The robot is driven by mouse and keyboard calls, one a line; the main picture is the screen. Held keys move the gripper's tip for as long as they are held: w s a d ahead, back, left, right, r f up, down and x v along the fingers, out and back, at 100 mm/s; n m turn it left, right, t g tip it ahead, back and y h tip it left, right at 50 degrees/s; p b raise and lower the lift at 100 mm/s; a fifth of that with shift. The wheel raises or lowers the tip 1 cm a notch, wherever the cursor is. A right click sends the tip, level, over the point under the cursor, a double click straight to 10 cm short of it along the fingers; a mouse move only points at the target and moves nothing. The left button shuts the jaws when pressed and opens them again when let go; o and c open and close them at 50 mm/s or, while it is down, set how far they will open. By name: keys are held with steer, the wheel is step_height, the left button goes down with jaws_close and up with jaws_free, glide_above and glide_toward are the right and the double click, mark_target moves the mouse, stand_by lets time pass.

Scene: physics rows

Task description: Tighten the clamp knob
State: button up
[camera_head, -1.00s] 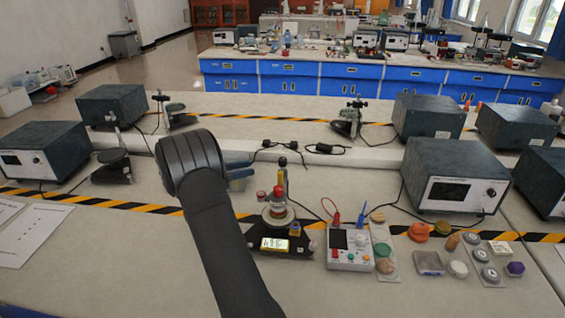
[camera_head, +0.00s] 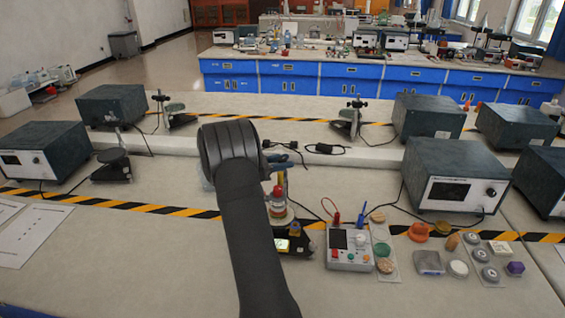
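A small instrument (camera_head: 297,244) with a dark base stands on the near bench, with a red and yellow upright part (camera_head: 278,203) on it. My arm covers its left side and much of its lit display. No clamp knob can be made out for certain; it may be a part of this instrument. My gripper (camera_head: 284,158) shows only as a bluish-grey piece beyond my black wrist, above and behind the upright part in the picture. Its fingertips are too hidden to tell open from shut, and I cannot tell whether it touches anything.
A white meter box (camera_head: 350,246) with red and blue leads stands just right of the instrument. Several small discs and pots lie farther right, before a large dark power unit (camera_head: 457,178). Cables (camera_head: 318,148) lie behind.

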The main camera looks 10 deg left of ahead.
steer(key=c, duration=0.7)
steer(key=shift+o, duration=0.2)
steer(key=shift+m+g+h, duration=0.4)
steer(key=shift+m+g, duration=0.7)
steer(key=shift+g, duration=0.55)
steer(key=shift+m+g+h, duration=0.4)
steer(key=shift+m+g, duration=0.7)
steer(key=shift+g, duration=0.55)
steer(key=o, duration=0.7)
steer(key=shift+c, duration=0.2)
steer(key=a, duration=0.7)
steer(key=shift+s+a, duration=0.2)
steer(key=shift+a, duration=0.05)
steer(key=shift+o, duration=0.3)
